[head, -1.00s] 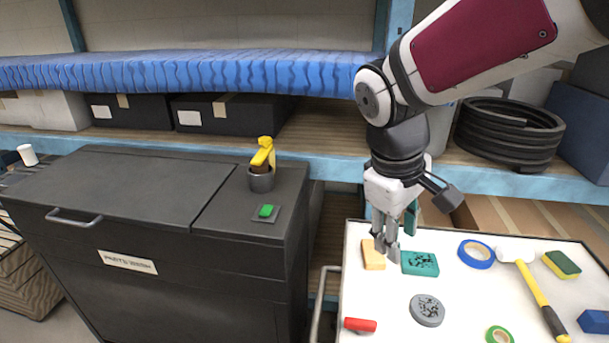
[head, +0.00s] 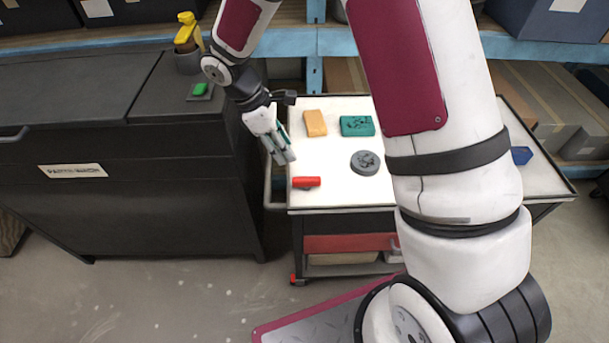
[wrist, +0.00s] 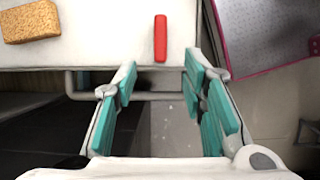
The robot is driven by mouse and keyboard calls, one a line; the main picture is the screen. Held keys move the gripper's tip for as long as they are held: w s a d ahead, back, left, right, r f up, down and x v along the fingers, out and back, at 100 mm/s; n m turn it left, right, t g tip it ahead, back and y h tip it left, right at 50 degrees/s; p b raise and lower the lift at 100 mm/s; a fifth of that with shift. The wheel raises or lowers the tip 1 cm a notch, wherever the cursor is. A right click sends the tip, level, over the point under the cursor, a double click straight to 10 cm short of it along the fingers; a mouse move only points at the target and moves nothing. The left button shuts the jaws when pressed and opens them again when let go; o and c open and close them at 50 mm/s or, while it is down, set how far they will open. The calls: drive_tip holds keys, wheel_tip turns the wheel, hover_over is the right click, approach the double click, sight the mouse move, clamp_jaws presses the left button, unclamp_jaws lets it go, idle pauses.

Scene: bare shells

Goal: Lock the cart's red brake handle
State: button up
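The red handle (head: 306,182) lies at the front left edge of the white cart top (head: 335,188). In the wrist view the red handle (wrist: 160,38) shows as a narrow upright bar beyond the fingertips, about in line with the gap between them. My gripper (head: 285,158) hangs just left of the cart's left edge, above and left of the handle, and apart from it. In the wrist view my gripper (wrist: 160,75) has its teal-padded fingers spread with nothing between them. Whether the brake is locked cannot be told.
An orange sponge (head: 315,123), a teal box (head: 357,126) and a grey disc (head: 365,162) lie on the cart top. A grey push bar (head: 268,188) runs along its left side. A dark parts washer (head: 130,150) stands left.

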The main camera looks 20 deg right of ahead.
sight(306, 178)
drive_tip(key=x, duration=1.2)
drive_tip(key=shift+s+d+f, duration=0.1)
drive_tip(key=shift+d+f, duration=0.05)
drive_tip(key=shift+f, duration=0.25)
clamp_jaws()
